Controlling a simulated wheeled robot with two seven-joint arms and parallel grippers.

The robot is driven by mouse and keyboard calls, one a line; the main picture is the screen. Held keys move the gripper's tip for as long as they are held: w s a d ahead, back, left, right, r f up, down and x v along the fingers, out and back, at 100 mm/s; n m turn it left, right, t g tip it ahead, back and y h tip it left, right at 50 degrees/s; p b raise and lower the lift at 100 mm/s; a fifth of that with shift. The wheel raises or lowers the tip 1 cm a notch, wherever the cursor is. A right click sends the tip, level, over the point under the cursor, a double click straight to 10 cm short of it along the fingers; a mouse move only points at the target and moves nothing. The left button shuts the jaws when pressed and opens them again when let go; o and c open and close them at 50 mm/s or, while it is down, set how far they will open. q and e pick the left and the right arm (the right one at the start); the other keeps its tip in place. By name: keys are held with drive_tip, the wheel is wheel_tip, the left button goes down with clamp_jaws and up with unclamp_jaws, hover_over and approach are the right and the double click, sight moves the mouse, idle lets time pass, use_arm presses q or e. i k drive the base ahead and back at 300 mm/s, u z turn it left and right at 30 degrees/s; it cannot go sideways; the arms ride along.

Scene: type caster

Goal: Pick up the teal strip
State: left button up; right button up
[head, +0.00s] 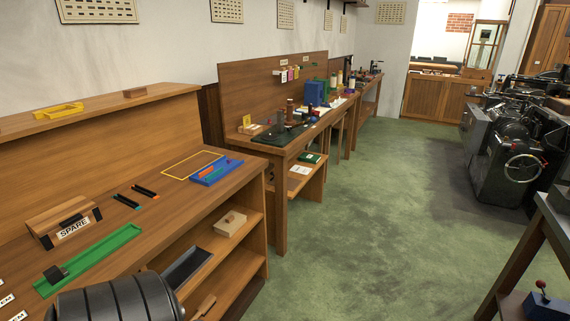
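Two short dark strips lie side by side on the wooden bench top at the left in the head view. The nearer strip (127,202) has a teal end, and the farther strip (146,191) has an orange end. They lie apart from each other. Neither of my grippers shows in this view.
A green tray (112,246) with a dark block lies nearer, beside a wooden holder marked SPARE (72,222). A blue tray (217,173) and a yellow outline (190,165) are farther along. Shelves (235,265) lie below. The green floor (360,220) to the right is clear.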

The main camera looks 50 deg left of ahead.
sight(211, 176)
drive_tip(key=z, duration=0.05)
drive_tip(key=i, duration=1.45)
drive_tip(key=u, duration=1.15)
drive_tip(key=i, duration=0.9)
drive_tip(key=u, duration=1.05)
